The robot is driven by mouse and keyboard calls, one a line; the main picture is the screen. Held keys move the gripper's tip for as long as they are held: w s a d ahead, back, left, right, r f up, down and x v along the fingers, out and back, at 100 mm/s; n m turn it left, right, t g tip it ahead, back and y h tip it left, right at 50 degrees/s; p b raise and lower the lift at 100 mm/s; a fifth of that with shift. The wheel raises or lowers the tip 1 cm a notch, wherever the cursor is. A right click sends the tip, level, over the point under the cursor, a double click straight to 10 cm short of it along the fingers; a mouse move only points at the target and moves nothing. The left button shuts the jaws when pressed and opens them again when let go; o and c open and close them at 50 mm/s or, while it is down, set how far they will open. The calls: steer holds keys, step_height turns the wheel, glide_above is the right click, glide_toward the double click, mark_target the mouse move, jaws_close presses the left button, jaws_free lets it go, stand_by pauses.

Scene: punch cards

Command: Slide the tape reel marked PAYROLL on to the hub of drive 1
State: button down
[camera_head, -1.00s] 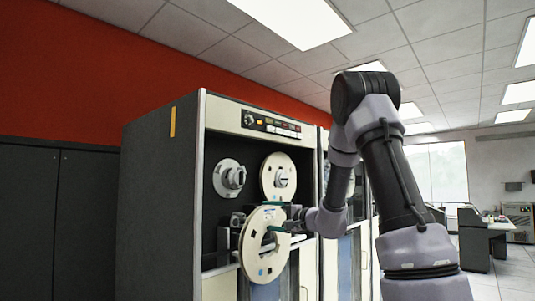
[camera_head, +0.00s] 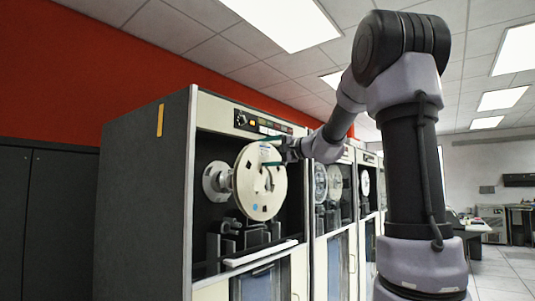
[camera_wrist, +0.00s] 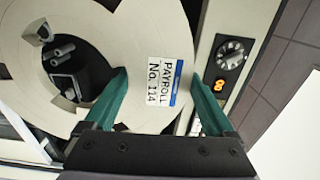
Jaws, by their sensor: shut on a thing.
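The PAYROLL reel (camera_head: 257,196) is a cream disc with an open centre, held upright in front of the drive's upper deck. In the wrist view its label reads PAYROLL No. 114 (camera_wrist: 162,92). My gripper (camera_head: 270,153) is shut on the reel's rim, and its green fingers show in the wrist view too. The pale left hub (camera_head: 216,181) of the nearest drive (camera_head: 195,240) sticks out to the left of the reel, partly covered by it. The reel appears apart from the hub, off to its right. The drive's right-hand reel is hidden behind the held one.
Grey fittings and a ledge (camera_head: 245,250) lie below the reel. More drives (camera_head: 335,200) stand to the right. A dark cabinet (camera_head: 50,220) is at left.

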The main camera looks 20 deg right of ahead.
steer(key=x, duration=1)
steer(key=shift+w+a, duration=0.25)
steer(key=shift+w, duration=0.05)
steer(key=shift+w, duration=0.1)
stand_by(0.8)
steer(key=shift+x, duration=3.35)
jaws_free()
steer(key=shift+a, duration=0.1)
steer(key=shift+w+f, duration=0.1)
steer(key=v, duration=1)
